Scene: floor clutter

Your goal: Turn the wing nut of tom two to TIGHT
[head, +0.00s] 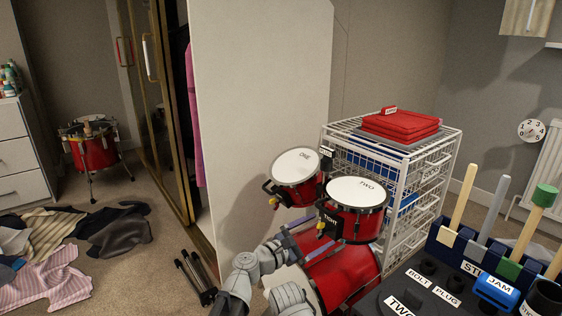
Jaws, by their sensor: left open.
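Tom two (356,193) is a red drum with a white head marked TWO, mounted above a larger red drum (340,278). A black TIGHT label (330,222) is on its left side. A small yellow part (320,229), which looks like the wing nut, sits just below and left of the label. Its exact turn is too small to read. My left gripper (307,243) is open, with its bluish fingers just below the yellow part and in front of the large drum. I cannot tell whether they touch it. My right gripper is not in view.
Tom one (296,166) stands left of tom two, with another yellow part (273,201). A white wire-basket rack (440,165) is close behind. A dark worktop with a tool holder (450,240) fills the lower right. Clothes (60,250) lie on the floor at left.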

